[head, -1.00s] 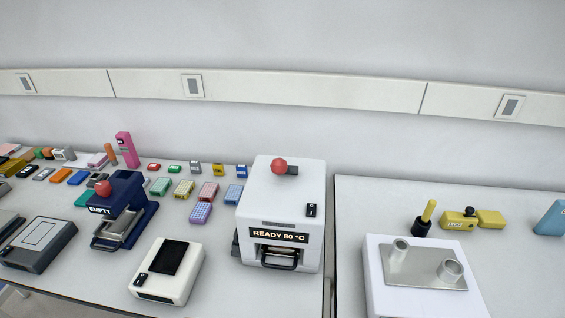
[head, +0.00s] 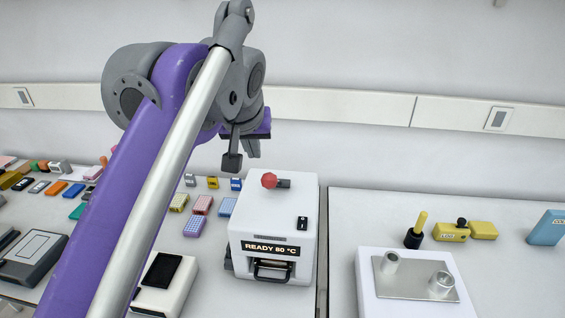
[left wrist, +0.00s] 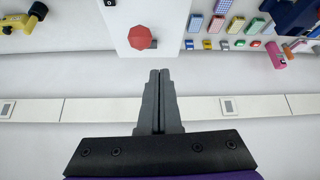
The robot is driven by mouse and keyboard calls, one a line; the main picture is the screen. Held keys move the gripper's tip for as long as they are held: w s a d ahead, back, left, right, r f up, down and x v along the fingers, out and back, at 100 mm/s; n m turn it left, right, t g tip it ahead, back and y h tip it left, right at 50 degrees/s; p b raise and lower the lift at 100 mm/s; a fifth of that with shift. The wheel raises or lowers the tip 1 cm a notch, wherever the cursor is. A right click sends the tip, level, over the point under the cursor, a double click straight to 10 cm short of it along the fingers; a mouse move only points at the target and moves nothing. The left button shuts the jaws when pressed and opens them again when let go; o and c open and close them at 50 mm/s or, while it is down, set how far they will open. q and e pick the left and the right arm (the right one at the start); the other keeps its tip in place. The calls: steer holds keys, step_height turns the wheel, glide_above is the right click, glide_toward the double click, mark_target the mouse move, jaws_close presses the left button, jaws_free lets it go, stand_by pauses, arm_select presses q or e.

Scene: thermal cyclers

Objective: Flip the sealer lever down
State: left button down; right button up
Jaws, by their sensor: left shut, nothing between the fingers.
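The sealer (head: 273,225) is a white box reading "READY 80 °C", standing near the right edge of the left bench. Its lever has a red knob (head: 269,180) on a short dark arm on the top face. In the left wrist view the red knob (left wrist: 141,37) lies beyond the fingertips, a little left of them. My left gripper (head: 236,160) is shut and empty, above and left of the knob, apart from it. Its closed fingers (left wrist: 160,74) show in the left wrist view. My right gripper is not in view.
A white device with a black panel (head: 162,270) stands left of the sealer. Small coloured racks (head: 203,205) lie behind it. On the right bench are a white unit with a metal plate (head: 422,280) and yellow tools (head: 450,232).

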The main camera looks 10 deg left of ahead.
mark_target(274, 181)
arm_select(q)
steer(key=r, duration=0.1)
steer(key=d+r, duration=0.1)
steer(key=w+d+r, duration=0.1)
steer(key=r, duration=0.1)
steer(key=shift+d, duration=0.15)
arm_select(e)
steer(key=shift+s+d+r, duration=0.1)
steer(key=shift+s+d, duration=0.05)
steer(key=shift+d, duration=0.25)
arm_select(q)
steer(key=shift+w+f, duration=0.1)
steer(key=f, duration=0.3)
steer(key=w+f+b, duration=0.1)
steer(key=f, duration=0.2)
steer(key=w+f, duration=0.1)
steer(key=f, duration=0.2)
steer(key=shift+w+b, duration=0.25)
steer(key=shift+b, duration=0.05)
steer(key=shift+s, duration=0.35)
steer(key=shift+f, duration=0.1)
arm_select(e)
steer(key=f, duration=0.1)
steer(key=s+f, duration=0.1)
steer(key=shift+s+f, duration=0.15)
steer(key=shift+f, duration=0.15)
